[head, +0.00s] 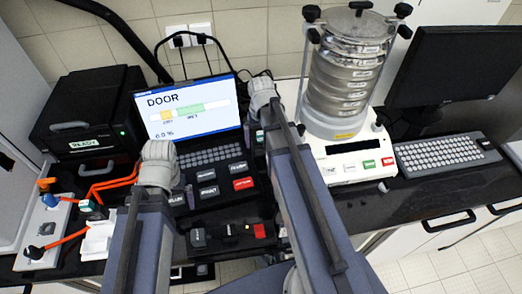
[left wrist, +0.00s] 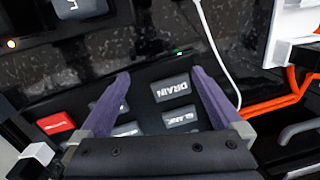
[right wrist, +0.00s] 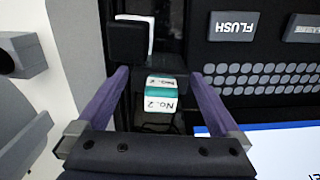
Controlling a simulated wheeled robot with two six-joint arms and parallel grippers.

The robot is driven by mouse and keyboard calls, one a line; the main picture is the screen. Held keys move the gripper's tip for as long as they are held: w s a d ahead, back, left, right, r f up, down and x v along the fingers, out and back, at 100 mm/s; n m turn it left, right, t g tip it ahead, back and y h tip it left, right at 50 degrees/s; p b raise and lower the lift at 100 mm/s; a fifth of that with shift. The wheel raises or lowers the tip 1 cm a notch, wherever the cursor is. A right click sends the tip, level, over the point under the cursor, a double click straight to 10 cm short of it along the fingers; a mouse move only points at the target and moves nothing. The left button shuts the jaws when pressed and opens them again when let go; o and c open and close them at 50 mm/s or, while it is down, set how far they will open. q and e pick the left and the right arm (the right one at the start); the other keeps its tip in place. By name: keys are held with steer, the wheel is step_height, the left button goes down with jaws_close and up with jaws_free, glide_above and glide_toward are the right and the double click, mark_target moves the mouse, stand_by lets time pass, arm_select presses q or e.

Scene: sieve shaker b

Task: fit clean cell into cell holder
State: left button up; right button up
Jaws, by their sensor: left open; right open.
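A small block with a teal band and a white label "No.2" (right wrist: 160,100) stands between the fingers of my right gripper (right wrist: 157,72) in the right wrist view. The fingers are open, with gaps on both sides of it. In the head view it shows as a small teal and white spot (head: 260,136) right of the laptop. My left gripper (left wrist: 160,75) is open and empty above the dark key panel, near the DRAIN key (left wrist: 172,90). I cannot tell which part is the cell holder.
The laptop screen (head: 188,107) shows "DOOR". A sieve shaker (head: 345,80) stands right of my right arm. A black unit marked READY (head: 88,115) and orange tubes (head: 112,184) are at the left. A keyboard (head: 440,155) lies at the right.

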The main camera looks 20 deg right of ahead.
arm_select(q)
steer(key=shift+f, duration=0.6)
arm_select(e)
steer(key=shift+f, duration=0.65)
steer(key=shift+r, duration=0.1)
arm_select(q)
steer(key=shift+r, duration=0.1)
arm_select(e)
jaws_close()
step_height(320, 180, up, 10)
steer(key=p, duration=1)
steer(key=shift+r, duration=0.1)
arm_select(q)
step_height(320, 180, up, 10)
